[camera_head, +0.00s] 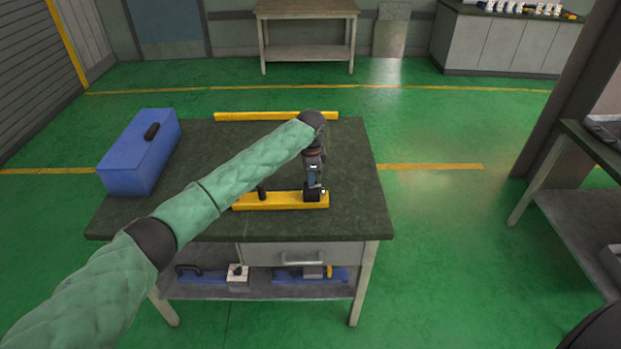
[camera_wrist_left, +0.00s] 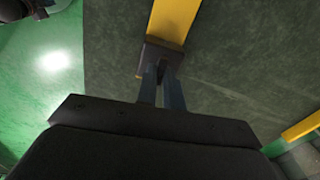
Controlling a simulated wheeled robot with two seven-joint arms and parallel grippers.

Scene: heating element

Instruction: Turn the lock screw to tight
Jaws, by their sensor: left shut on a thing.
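A yellow bar (camera_head: 280,201) lies along the near part of the dark workbench top. A dark block (camera_head: 312,195) sits at its right end, and a black knob (camera_head: 262,191) stands further left on the bar. My left gripper (camera_head: 313,186) points down over the dark block, its fingers shut on a small part there. In the left wrist view the two fingers (camera_wrist_left: 162,76) reach the dark block (camera_wrist_left: 158,54) at the end of the yellow bar (camera_wrist_left: 174,18). The lock screw itself is hidden between the fingers. My right gripper is not in view.
A blue toolbox (camera_head: 140,160) stands at the left of the workbench (camera_head: 350,215). Another yellow bar (camera_head: 235,116) lies along the far edge, partly behind my left arm. A shelf (camera_head: 255,290) below holds blue tools. The bench top right of the gripper is clear.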

